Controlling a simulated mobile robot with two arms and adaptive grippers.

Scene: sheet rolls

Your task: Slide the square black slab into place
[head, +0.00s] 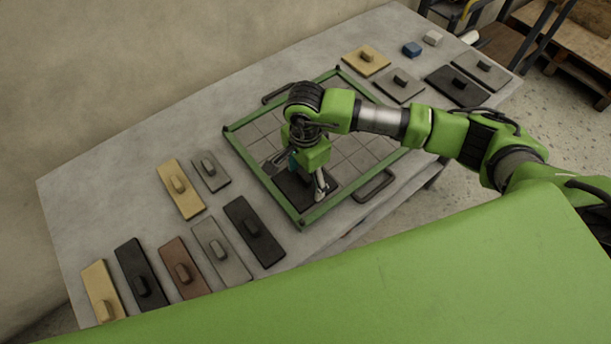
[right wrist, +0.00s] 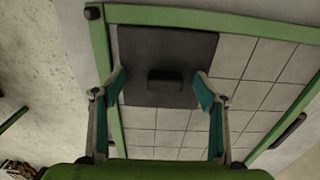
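The square black slab (head: 292,189) lies inside the green-framed tray (head: 262,189), at its near-left corner in the head view. In the right wrist view the dark slab (right wrist: 168,50) has a raised block-shaped knob (right wrist: 172,80) and sits close along two green rails; I cannot tell if it touches them. My right gripper (head: 298,178) is over the slab, fingers pointing down. In the right wrist view the gripper (right wrist: 160,84) is open, with a finger on each side of the knob and clear gaps. My left gripper is not in view.
Several knobbed slabs lie left of the tray, including a tan one (head: 181,189) and a black one (head: 254,232). More lie at the back right, with a blue block (head: 412,49) and a white block (head: 432,38). The tray's other grid cells in view look empty.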

